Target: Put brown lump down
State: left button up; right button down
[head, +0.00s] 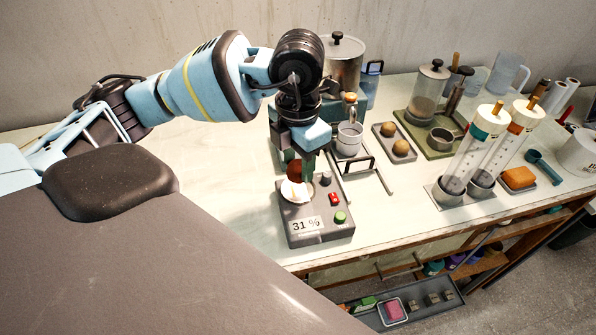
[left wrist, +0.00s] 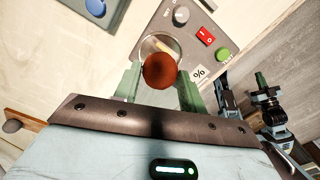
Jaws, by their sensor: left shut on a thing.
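The brown lump (head: 296,169) is held between the green fingers of my left gripper (head: 308,163). In the left wrist view the lump (left wrist: 160,71) sits between both fingertips of the left gripper (left wrist: 160,84). It is over the round pale dish (head: 294,191) of a grey device (head: 321,227) whose display reads 31 %. The dish (left wrist: 173,46) is partly hidden behind the lump in the wrist view. I cannot tell whether the lump touches the dish. My right gripper is not clearly in the head view.
The device has a red switch (head: 334,199) and a green button (head: 340,217). A tray with two tan lumps (head: 401,147) and clear cylinders (head: 468,150) stand to the right. The table (head: 236,165) is clear left of the device.

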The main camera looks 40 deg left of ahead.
aim_at(298, 175)
pick_arm(q)
jog(key=shift+f, duration=1.75)
jog(key=shift+f, duration=0.2)
jog(key=o, duration=1.1)
notch_tip(298, 175, up, 12)
jog(key=shift+r+p, duration=0.25)
jog(key=shift+p, duration=0.05)
